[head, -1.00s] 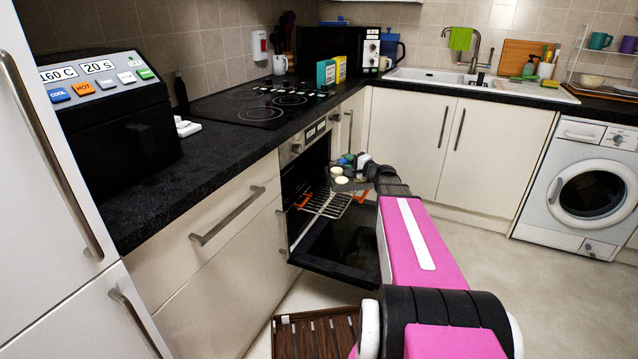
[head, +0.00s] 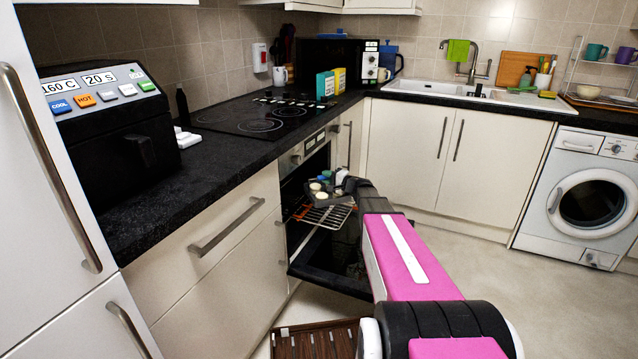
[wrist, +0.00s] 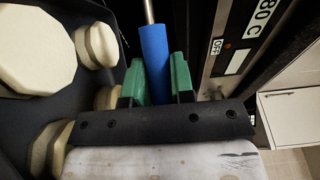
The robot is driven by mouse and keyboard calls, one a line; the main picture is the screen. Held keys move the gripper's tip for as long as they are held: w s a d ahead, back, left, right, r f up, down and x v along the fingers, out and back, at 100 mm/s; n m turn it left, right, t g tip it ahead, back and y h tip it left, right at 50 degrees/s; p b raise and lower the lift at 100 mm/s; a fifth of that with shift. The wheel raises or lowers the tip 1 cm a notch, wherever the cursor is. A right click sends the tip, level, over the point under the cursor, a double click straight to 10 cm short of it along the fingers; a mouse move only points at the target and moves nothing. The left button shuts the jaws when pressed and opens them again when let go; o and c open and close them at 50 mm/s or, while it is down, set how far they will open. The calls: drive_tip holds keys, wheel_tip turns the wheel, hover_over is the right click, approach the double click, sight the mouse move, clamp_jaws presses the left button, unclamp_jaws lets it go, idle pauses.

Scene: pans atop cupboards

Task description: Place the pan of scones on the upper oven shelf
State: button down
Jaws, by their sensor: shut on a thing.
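The dark pan (head: 314,198) holds several pale scones (head: 316,187) and is at the front of the open oven, above a wire shelf (head: 326,217) that sticks out. In the wrist view the pan (wrist: 60,98) fills the left side, with large scones (wrist: 30,50) in it. My gripper (wrist: 157,88) has green fingertips on both sides of the blue pan handle (wrist: 154,50) and is shut on it. The oven (head: 318,145) has its door (head: 335,265) folded down. The upper shelf position inside is dark and cannot be made out.
The oven's control panel (wrist: 238,50) is close to the right of the handle in the wrist view. A black worktop (head: 200,170) with a hob (head: 262,116) runs above the oven. A brown slatted thing (head: 315,340) lies on the floor. The floor at right is clear.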

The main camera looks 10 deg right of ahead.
sight(320, 186)
drive_tip(key=shift+x, duration=2)
drive_tip(key=shift+w+a+f, duration=0.15)
drive_tip(key=shift+f, duration=1.6)
drive_tip(key=shift+f, duration=0.1)
drive_tip(key=c, duration=1)
unclamp_jaws()
drive_tip(key=shift+s, duration=0.2)
drive_tip(key=v, duration=1.1)
drive_tip(key=shift+s+d, duration=0.25)
drive_tip(key=shift+d, duration=0.1)
